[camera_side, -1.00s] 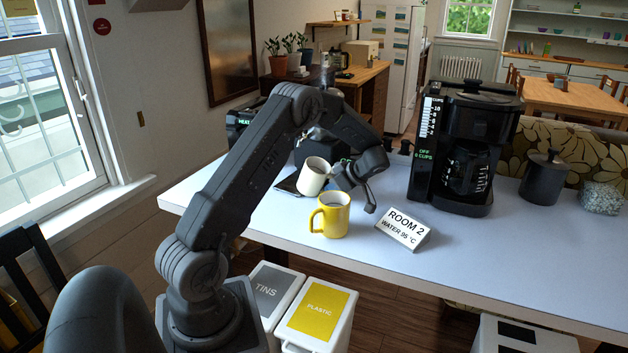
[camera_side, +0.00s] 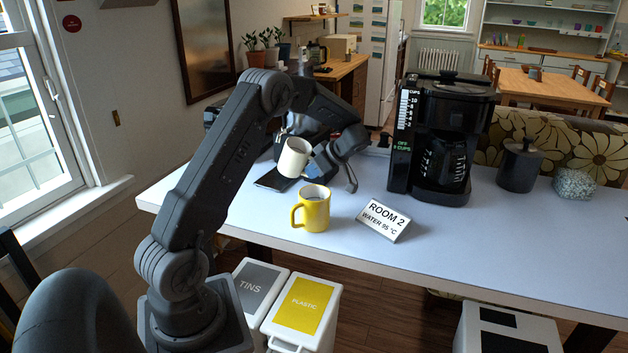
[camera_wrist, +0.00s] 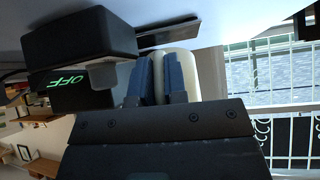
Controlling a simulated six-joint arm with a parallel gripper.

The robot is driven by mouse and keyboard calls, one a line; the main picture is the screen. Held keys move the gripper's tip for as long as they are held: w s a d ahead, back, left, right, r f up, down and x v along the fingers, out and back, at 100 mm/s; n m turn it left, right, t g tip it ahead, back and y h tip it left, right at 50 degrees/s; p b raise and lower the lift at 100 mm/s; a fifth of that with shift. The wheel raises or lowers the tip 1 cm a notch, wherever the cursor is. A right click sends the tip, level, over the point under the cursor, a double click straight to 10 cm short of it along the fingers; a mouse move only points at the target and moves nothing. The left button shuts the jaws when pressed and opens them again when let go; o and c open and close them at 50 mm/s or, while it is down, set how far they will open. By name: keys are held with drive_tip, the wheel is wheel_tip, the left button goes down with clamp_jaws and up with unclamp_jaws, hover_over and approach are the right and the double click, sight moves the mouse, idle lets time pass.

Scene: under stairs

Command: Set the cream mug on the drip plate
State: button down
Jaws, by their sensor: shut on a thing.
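The cream mug (camera_side: 293,158) is held in the air, slightly tilted, above the back left of the table. My gripper (camera_side: 316,162) is shut on it from its right side. In the wrist view, the blue pads of my gripper (camera_wrist: 161,78) close on a narrow pale part, seemingly the handle, with the cream mug's body (camera_wrist: 193,78) beside them. The drip plate (camera_side: 268,184) is a thin dark slab on the table, below and left of the mug, partly hidden. In the wrist view a dark slab (camera_wrist: 170,33) shows beyond the mug, apparently apart from it.
A yellow mug (camera_side: 314,211) stands in front of the cream mug. A sign (camera_side: 383,220) and a black coffee maker (camera_side: 440,145) stand to the right. A dark machine with green "OFF" (camera_wrist: 85,45) is close beside my gripper in the wrist view. The front right table is clear.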

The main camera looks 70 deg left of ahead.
sight(295, 167)
drive_tip(key=s+a+r, duration=0.4)
drive_tip(key=s+r, duration=0.7)
drive_tip(key=r, duration=0.1)
drive_tip(key=s+d+t+h, duration=0.25)
drive_tip(key=s+d, duration=0.35)
drive_tip(key=d, duration=0.6)
drive_tip(key=shift+n+h, duration=0.3)
drive_tip(key=shift+h, duration=0.25)
drive_tip(key=f, duration=1.2)
drive_tip(key=shift+w+a, duration=0.25)
drive_tip(key=shift+a, duration=0.05)
drive_tip(key=w+a, duration=0.9)
drive_tip(key=shift+w+a+f, duration=0.1)
drive_tip(key=shift+w+a, duration=0.05)
drive_tip(key=w+a, duration=0.3)
drive_tip(key=shift+w+a, duration=0.25)
drive_tip(key=shift+f, duration=0.25)
drive_tip(key=shift+f, duration=0.15)
